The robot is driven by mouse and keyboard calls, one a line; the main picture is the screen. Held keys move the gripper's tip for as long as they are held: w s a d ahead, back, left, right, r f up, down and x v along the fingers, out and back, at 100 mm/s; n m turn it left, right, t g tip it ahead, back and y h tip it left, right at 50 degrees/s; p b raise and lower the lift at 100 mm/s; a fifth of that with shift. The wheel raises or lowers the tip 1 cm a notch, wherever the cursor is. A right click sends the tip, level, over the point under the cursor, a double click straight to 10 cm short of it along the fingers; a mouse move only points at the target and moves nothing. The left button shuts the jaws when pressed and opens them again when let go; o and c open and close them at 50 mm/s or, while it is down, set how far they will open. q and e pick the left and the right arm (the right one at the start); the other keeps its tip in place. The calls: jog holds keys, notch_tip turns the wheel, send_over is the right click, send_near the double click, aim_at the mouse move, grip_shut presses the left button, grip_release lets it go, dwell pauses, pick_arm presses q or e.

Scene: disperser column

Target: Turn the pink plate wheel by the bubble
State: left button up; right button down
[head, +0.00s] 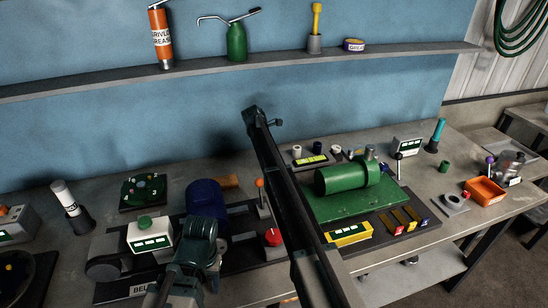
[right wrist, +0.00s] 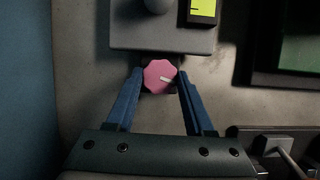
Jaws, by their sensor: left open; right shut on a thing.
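The pink plate wheel (right wrist: 158,76) is a lobed knob with a white mark pointing right. It shows in the right wrist view, at the near edge of a grey block (right wrist: 150,35). The blue fingers of my right gripper (right wrist: 159,77) are shut on the wheel, one on each side. A yellow-green bubble window (right wrist: 203,8) is at the top of that view; it also shows in the head view (head: 311,160). My right arm hides the wheel in the head view. My left gripper (head: 202,235) is open, low in the head view, and I see nothing in it.
A green motor (head: 345,178) stands on a green plate (head: 350,202) to the right of my right arm. A blue motor (head: 206,197) and a white box (head: 150,232) are on the left. An orange tray (head: 485,191) is at the right. A shelf (head: 230,67) runs above the bench.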

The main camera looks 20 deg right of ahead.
jog(key=c, duration=0.6)
grip_release()
jog(key=shift+o, duration=0.2)
pick_arm(q)
notch_tip(320, 180, up, 13)
jog(key=p, duration=1.2)
jog(key=shift+f+p, duration=0.15)
jog(key=shift+p, duration=0.25)
pick_arm(e)
jog(key=v, duration=1.3)
jog(key=shift+a+r, duration=0.15)
jog(key=shift+r, duration=0.2)
